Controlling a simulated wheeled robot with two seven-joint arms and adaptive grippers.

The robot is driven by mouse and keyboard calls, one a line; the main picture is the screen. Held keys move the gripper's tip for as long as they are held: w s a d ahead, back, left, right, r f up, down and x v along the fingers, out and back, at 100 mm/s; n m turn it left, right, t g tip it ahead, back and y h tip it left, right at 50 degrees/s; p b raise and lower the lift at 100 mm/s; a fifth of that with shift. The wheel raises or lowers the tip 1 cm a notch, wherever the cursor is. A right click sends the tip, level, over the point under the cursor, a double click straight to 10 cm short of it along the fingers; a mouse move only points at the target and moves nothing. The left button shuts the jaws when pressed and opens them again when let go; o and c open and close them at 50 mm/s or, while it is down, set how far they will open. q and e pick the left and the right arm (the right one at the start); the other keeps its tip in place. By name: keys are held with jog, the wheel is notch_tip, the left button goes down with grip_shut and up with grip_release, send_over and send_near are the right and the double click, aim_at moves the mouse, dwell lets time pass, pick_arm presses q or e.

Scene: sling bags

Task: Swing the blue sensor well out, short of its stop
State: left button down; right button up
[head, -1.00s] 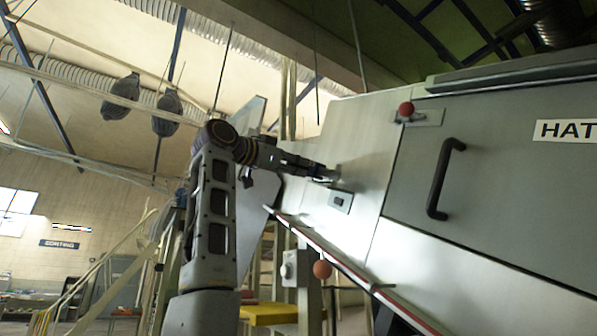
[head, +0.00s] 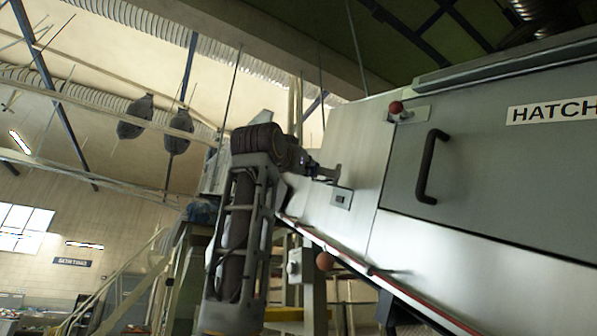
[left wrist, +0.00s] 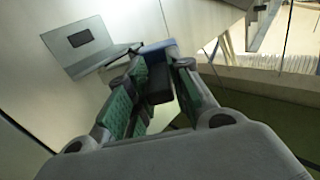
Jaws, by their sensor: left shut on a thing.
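The blue sensor shows as a small blue block (left wrist: 158,48) just past my fingertips in the left wrist view, beside a grey panel. My left gripper (head: 326,172) reaches in from the left to the panel in the head view. In the left wrist view its green-padded fingers (left wrist: 155,85) are closed around a dark piece in line with the blue block. In the head view the sensor is too small to make out. The stop cannot be told apart. My right gripper is in neither view.
A plate with a dark window (head: 341,198) sits on the panel just below my gripper. To the right is a hatch with a black handle (head: 431,167) and a red knob (head: 396,107). A red-edged rail (head: 345,258) slants below. Dark bags (head: 135,117) hang behind.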

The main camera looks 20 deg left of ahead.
pick_arm(q)
jog(key=shift+s+d+f+n+y+b, duration=0.2)
jog(key=shift+s+d+f+n+y, duration=0.1)
jog(key=shift+n+y, duration=0.6)
jog(key=shift+s+d+f+n+y+b, duration=0.3)
jog(key=shift+n+y, duration=0.25)
jog(key=shift+y, duration=0.7)
jog(key=shift+s+d+f+n+y+b, duration=0.1)
jog(key=shift+s+d+f+n+y, duration=0.2)
jog(key=shift+n+y, duration=0.6)
jog(key=shift+w+r, duration=0.1)
jog(key=shift+r, duration=0.05)
jog(key=c, duration=1.3)
grip_release()
jog(key=shift+v, duration=6)
jog(key=shift+d, duration=0.1)
jog(key=shift+w, duration=0.1)
